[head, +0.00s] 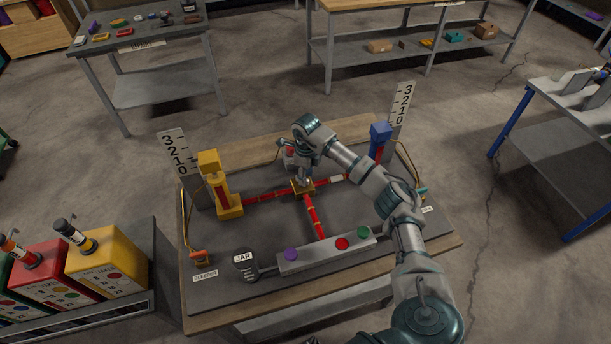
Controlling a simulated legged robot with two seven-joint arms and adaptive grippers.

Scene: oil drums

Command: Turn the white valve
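My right gripper (305,179) points down at the yellow-brass junction block (301,188) in the middle of the board. Its fingers are small and partly hidden by my wrist, so I cannot tell whether they are open or closed on anything. Red pipes (312,216) run from the junction to the left, to the front and to the right. A whitish section (336,179) shows on the right-hand pipe, beside my forearm. I cannot make out a clear white valve handle; the gripper may cover it. My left gripper is not in view.
A yellow column (222,188) stands left and a blue column (379,142) right, each by a numbered scale. A grey panel (325,252) with purple, red and green buttons lies in front, beside the jar (245,266). Coloured drums (105,262) stand at the lower left.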

